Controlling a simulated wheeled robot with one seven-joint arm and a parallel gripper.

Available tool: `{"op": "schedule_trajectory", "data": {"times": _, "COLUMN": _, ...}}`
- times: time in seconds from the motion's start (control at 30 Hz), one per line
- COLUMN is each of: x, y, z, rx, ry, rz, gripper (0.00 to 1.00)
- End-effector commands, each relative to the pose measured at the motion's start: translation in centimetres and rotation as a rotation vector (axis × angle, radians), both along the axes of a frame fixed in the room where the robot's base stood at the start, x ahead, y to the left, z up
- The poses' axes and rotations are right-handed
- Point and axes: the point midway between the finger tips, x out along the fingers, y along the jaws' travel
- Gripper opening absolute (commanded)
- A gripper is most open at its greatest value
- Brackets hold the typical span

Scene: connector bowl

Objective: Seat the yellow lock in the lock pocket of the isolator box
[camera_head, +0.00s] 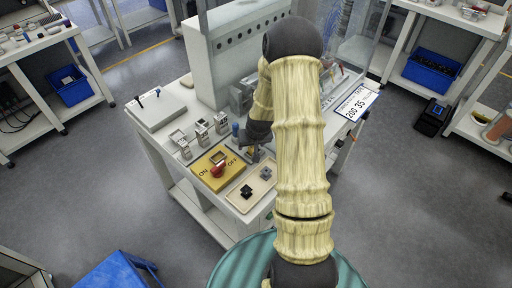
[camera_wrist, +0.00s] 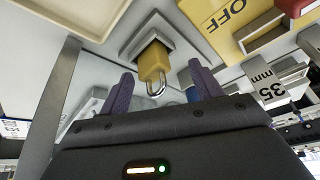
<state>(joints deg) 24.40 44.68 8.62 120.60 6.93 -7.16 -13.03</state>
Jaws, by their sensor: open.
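The yellow lock (camera_wrist: 152,62) stands in a grey square holder (camera_wrist: 130,46) in the wrist view, its metal shackle toward my gripper. My gripper (camera_wrist: 162,84) is open, with one purple finger on each side of the shackle and gaps between. The lock is not clear in the head view, where my gripper (camera_head: 256,150) and arm cover that spot. The yellow isolator box (camera_head: 210,183) has ON and OFF lettering and a red knob (camera_head: 218,170). A raised square frame (camera_head: 217,157), seemingly the lock pocket, is behind the knob. The box also shows at the top of the wrist view (camera_wrist: 207,12).
A beige tray (camera_head: 240,204) with a black and a grey part lies right of the box. Several grey fixtures (camera_head: 201,131) stand behind the box to the left. A blue-topped piece (camera_head: 235,129) is close to my gripper. A tall pale cabinet (camera_head: 225,70) stands at the back.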

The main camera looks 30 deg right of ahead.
Motion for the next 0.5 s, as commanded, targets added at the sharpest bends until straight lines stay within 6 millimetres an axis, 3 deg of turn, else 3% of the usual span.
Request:
{"op": "schedule_trajectory", "data": {"times": 0.2, "x": -0.2, "y": -0.8, "z": 0.0, "rx": 0.000, "ry": 0.001, "rz": -0.015, "gripper": 0.65}}
{"op": "schedule_trajectory", "data": {"times": 0.47, "x": -0.3, "y": -1.2, "z": 0.0, "rx": 0.000, "ry": 0.000, "rz": -0.023, "gripper": 0.15}}
{"op": "schedule_trajectory", "data": {"times": 0.5, "x": -0.3, "y": -1.2, "z": 0.0, "rx": 0.000, "ry": 0.000, "rz": -0.024, "gripper": 0.15}}
